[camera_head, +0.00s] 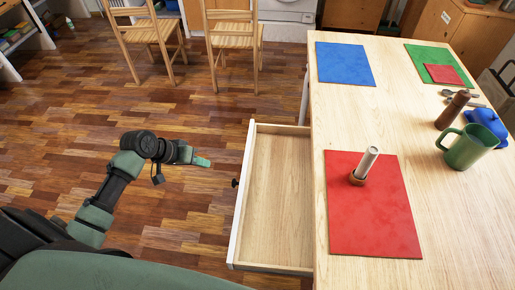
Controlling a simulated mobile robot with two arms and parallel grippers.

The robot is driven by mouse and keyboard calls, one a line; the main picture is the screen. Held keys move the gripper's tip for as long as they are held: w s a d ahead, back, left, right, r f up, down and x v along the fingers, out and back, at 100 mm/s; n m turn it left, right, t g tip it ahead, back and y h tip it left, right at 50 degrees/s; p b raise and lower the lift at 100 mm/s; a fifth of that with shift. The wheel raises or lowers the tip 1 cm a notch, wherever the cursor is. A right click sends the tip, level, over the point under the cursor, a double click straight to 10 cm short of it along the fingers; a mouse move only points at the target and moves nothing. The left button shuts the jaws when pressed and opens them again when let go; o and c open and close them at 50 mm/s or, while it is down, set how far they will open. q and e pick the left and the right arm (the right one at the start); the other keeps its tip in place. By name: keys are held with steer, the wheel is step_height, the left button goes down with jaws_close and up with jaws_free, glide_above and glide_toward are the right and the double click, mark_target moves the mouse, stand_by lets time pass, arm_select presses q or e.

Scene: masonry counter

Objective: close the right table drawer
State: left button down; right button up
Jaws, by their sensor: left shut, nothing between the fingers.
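The table drawer (277,200) is pulled out from the left side of the wooden table (297,140). It is empty, with a white front and a small dark knob (235,183) on its outer face. My left gripper (203,162) is in front of the drawer, to the left of the knob and apart from it. It is shut and empty, pointing right toward the drawer. My right gripper is not in view.
On the table are a red mat (370,220) with a small upright grinder-like object (364,166), a blue mat (344,64), a green mug (468,147) and a brown cylinder (452,110). Two wooden chairs (232,35) stand behind. The floor left of the drawer is clear.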

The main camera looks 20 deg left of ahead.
arm_select(q)
steer(key=w+d+f+p, duration=0.1)
steer(key=w+d+f, duration=0.5)
steer(key=d, duration=0.2)
steer(key=shift+f, duration=0.35)
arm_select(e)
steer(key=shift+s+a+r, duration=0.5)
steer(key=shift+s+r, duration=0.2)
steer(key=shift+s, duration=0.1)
arm_select(q)
steer(key=shift+w+a, duration=0.1)
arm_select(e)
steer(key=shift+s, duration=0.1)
